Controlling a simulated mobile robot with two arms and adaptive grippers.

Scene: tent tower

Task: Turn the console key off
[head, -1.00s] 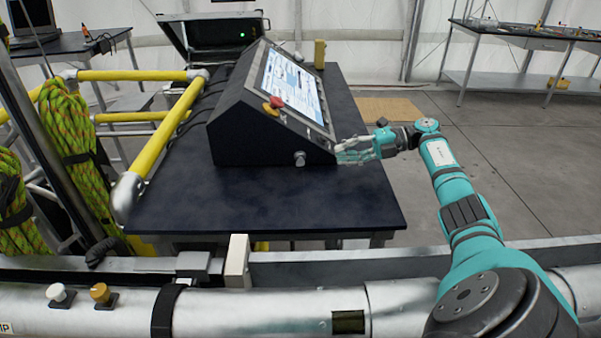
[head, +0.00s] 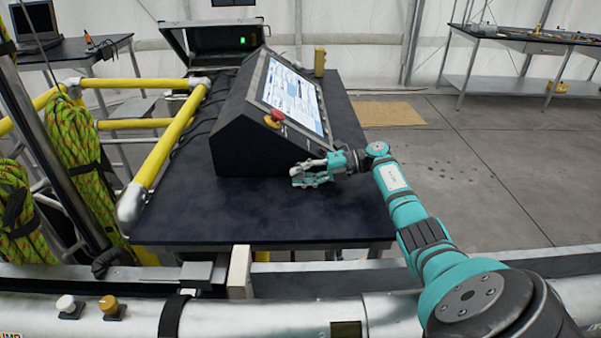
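The console (head: 240,148) is a dark sloped box with a lit screen (head: 292,95) and a red stop button (head: 273,118). It stands on a dark table. My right gripper (head: 298,174) is at the console's lower front right corner, its fingers pointing left. The small light key knob seen there earlier is now hidden at or behind the fingertips. The two fingers look a little apart, but I cannot tell whether they touch or grip the key. My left gripper is not in view.
The dark tabletop (head: 230,215) is clear in front of the console. Yellow rails (head: 165,150) and green rope (head: 75,145) are at the left. An open case (head: 215,42) with a green light stands behind. A metal railing (head: 270,312) crosses the foreground.

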